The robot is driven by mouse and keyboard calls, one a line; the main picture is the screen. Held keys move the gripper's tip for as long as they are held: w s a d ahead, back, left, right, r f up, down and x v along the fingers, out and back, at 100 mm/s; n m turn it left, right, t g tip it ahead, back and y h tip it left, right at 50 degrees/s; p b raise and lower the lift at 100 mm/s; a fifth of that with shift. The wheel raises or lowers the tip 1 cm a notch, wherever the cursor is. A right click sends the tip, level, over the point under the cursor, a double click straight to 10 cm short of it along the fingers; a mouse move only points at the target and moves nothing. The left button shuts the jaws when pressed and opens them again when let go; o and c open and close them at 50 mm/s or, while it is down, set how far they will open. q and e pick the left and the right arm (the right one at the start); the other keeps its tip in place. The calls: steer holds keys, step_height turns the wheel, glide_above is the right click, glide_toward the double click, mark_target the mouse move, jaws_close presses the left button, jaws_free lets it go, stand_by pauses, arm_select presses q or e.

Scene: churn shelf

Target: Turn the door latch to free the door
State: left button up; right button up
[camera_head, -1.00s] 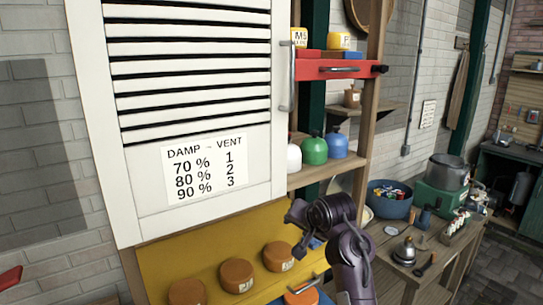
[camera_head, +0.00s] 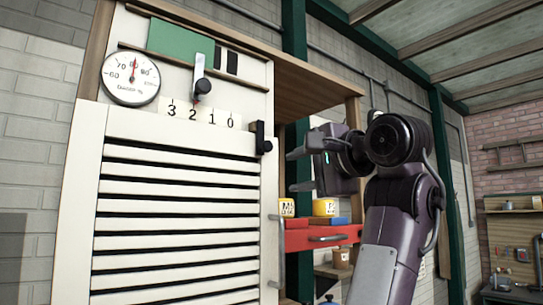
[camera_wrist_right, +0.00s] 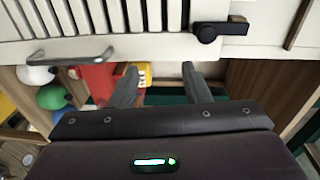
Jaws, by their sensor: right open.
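The door latch (camera_head: 262,138) is a black piece at the upper right corner of the white louvered door (camera_head: 170,235). It also shows in the right wrist view (camera_wrist_right: 207,32) as a dark round knob with a bar extending to the right. The door looks shut. My right gripper (camera_head: 291,171) is open and empty, just right of the latch and a little lower in the head view. In the right wrist view its fingertips (camera_wrist_right: 159,72) point toward the door edge, apart from the latch. My left gripper is out of view.
Above the door are a gauge (camera_head: 131,78), a lever (camera_head: 202,88) and a number strip. A door handle (camera_wrist_right: 70,52) is below the latch.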

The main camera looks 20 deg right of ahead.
mark_target(269, 147)
steer(key=s+a+r+y, duration=0.1)
steer(key=s+a+r, duration=0.1)
steer(key=s+r, duration=0.25)
steer(key=shift+t, duration=0.3)
steer(key=p+x, duration=0.1)
steer(key=x, duration=0.1)
steer(key=p+x, duration=0.2)
steer(key=x, duration=0.1)
steer(key=r+p+x, duration=0.1)
steer(key=p+x, duration=0.1)
steer(key=x, duration=0.1)
steer(key=shift+w+d, duration=0.1)
steer(key=shift+d, duration=0.35)
steer(key=shift+w+a+f, duration=0.1)
steer(key=shift+w+a, duration=0.05)
steer(key=shift+w, duration=0.05)
steer(key=shift+f, duration=0.1)
steer(key=shift+c, duration=0.3)
jaws_close()
steer(key=shift+w, duration=0.1)
